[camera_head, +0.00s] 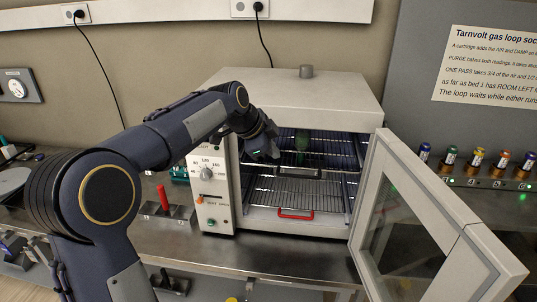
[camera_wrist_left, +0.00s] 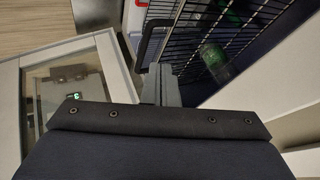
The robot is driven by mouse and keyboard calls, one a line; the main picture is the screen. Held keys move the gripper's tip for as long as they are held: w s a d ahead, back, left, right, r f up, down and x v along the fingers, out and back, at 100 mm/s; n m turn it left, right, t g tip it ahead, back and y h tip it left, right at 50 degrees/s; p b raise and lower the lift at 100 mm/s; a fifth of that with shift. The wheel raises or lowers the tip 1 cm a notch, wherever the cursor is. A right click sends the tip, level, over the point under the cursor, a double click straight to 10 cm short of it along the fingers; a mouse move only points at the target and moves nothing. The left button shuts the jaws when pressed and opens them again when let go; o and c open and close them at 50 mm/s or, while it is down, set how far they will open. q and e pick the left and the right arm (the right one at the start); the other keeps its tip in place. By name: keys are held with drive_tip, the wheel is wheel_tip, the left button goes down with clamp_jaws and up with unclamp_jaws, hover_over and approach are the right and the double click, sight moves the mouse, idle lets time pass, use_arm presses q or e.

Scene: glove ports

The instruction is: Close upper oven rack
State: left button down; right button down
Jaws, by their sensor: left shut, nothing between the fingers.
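The white oven (camera_head: 300,92) stands on the bench with its glass door (camera_head: 405,225) swung open to the right. Inside, the upper rack (camera_head: 335,150) is a dark wire shelf with a dark front handle (camera_head: 298,173). A green bottle (camera_head: 302,145) stands on it; the bottle also shows in the left wrist view (camera_wrist_left: 214,60). My left gripper (camera_head: 268,150) is shut and empty at the left of the oven opening, in front of the rack. In the left wrist view its fingertips (camera_wrist_left: 160,72) are close to the dark rack handle (camera_wrist_left: 152,42); contact is unclear. My right gripper is out of view.
A lower rack with a red handle (camera_head: 296,214) sits below. The control panel (camera_head: 207,180) is left of the opening. The open door blocks the right front. Several coloured cartridges (camera_head: 477,160) stand at the right, and a red-handled lever (camera_head: 163,199) stands left.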

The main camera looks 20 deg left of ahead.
use_arm(q)
drive_tip(key=s+d+f+n+t+h+b, duration=0.15)
drive_tip(key=n+t+b, duration=0.3)
drive_tip(key=n, duration=0.65)
drive_tip(key=d+f+n+t+y+b, duration=0.1)
drive_tip(key=d+f+n+t+b, duration=0.3)
drive_tip(key=n, duration=0.8)
drive_tip(key=s+a+f+n+t+y+b, duration=0.1)
drive_tip(key=s+a+f+n+y+b, duration=0.3)
drive_tip(key=n, duration=1)
drive_tip(key=s+a+f+n+t+y+b, duration=0.1)
drive_tip(key=s+a+n+y+b, duration=0.3)
drive_tip(key=n, duration=1.1)
drive_tip(key=p+x, duration=0.2)
drive_tip(key=x, duration=1)
drive_tip(key=shift+w+d+n, duration=0.15)
drive_tip(key=shift+w+n, duration=0.05)
drive_tip(key=shift+n, duration=0.1)
